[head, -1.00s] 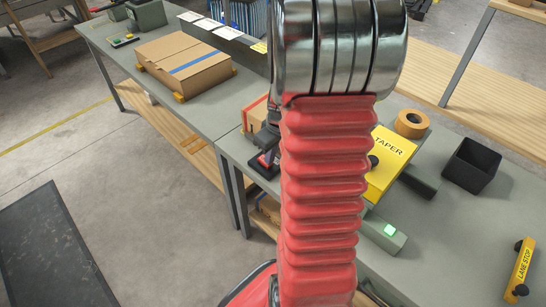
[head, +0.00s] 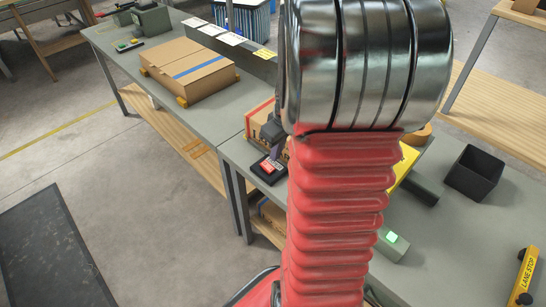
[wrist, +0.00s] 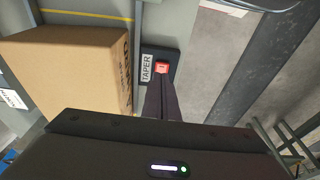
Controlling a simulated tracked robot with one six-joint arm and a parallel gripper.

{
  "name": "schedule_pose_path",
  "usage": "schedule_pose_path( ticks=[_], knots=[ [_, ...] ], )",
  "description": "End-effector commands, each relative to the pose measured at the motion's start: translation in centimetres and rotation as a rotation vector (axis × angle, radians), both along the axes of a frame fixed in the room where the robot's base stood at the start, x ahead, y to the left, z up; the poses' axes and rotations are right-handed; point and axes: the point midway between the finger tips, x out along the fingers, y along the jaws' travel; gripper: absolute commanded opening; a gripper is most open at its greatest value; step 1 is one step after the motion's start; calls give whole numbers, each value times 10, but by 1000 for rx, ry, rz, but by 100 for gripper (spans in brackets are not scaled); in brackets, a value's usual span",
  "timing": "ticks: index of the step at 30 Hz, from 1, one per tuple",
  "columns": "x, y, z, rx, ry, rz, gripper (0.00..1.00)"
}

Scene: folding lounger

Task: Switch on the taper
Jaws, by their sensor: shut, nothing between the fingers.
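The taper (head: 406,165) is a yellow unit on the right-hand bench, mostly hidden behind my arm. A black switch box (head: 269,170) sits at the bench's near left edge. In the wrist view the switch box (wrist: 147,52) has a white label reading TAPER and a bright red rocker (wrist: 162,67). My gripper (wrist: 161,84) is shut and empty, its tips at the lower edge of the red rocker in the wrist view; I cannot tell whether they touch it. In the head view my gripper (head: 276,153) is just above the switch box, partly hidden by my arm.
A cardboard box (wrist: 75,70) stands close beside the switch box. A strapped carton (head: 188,70) lies on the left bench.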

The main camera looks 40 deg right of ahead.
Motion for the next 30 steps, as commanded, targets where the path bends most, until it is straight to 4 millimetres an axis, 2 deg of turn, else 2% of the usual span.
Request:
schedule_pose_path(
  ticks=[16, 21, 30],
  knots=[
    [-40, -1, 61, -1, -2, 1, 0],
    [-45, 0, 68, -1, 0, 3, 0],
    [-45, 0, 68, 0, 0, 4, 0]
  ],
)
